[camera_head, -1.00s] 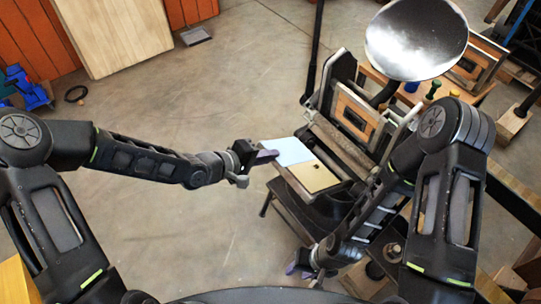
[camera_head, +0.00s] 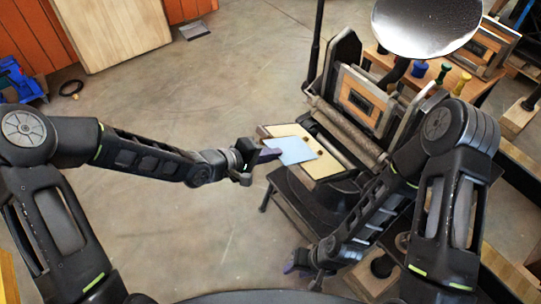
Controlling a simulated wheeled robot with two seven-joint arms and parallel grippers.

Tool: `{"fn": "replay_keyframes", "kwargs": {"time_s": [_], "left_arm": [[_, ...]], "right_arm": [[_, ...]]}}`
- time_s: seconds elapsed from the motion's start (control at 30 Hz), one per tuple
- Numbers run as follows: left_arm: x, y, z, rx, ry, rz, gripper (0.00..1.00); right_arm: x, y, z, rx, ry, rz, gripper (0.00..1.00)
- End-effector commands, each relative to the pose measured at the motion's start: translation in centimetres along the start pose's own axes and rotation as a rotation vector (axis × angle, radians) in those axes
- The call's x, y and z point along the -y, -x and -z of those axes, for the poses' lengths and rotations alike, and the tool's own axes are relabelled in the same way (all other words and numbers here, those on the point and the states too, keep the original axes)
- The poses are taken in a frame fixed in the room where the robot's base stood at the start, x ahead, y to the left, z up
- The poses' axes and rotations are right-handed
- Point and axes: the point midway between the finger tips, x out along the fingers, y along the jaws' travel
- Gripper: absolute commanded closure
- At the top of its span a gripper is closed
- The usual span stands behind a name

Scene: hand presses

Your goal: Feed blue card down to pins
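The light blue card (camera_head: 293,150) lies over the cream platen (camera_head: 320,165) of the hand press (camera_head: 362,103) in the head view. Its near left edge is at the fingers of my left gripper (camera_head: 261,162), which look closed on it. The card looks flat and close to the platen; whether it touches is unclear. The pins are too small to make out. My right gripper (camera_head: 299,268) is low in the picture, in front of the press stand and away from the card. Its fingers are small and partly hidden, so its opening is unclear.
A round metal disc (camera_head: 427,24) rises above the press. A roller (camera_head: 345,132) lies across behind the platen. Bottles and another frame stand on a wooden table (camera_head: 487,82) at the back right.

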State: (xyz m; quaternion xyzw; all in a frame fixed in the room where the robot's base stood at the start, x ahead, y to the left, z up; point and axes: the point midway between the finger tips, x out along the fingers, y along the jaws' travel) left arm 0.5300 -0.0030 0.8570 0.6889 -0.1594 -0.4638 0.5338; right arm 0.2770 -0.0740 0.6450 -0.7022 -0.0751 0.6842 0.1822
Motion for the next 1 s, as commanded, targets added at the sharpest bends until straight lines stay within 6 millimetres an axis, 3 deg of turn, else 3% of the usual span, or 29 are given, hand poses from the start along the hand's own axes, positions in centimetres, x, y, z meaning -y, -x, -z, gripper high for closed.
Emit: {"fn": "replay_keyframes", "kwargs": {"time_s": [0.07,0.3,0.67,1.0], "left_arm": [[0.8,-0.8,0.0,0.000,-0.001,0.000,1.00],[0.5,-1.9,0.0,0.001,0.000,0.001,1.00],[0.4,-2.1,0.0,0.000,0.000,0.001,1.00],[0.4,-2.1,0.0,0.000,0.000,0.001,0.73]], "right_arm": [[-0.4,-1.1,0.1,-0.002,0.001,0.002,0.64],[-0.5,-1.4,0.1,-0.003,0.003,0.004,0.64],[-0.5,-1.4,0.2,-0.004,0.003,0.004,0.64],[-0.5,-1.5,0.2,-0.004,0.003,0.004,0.64]]}}
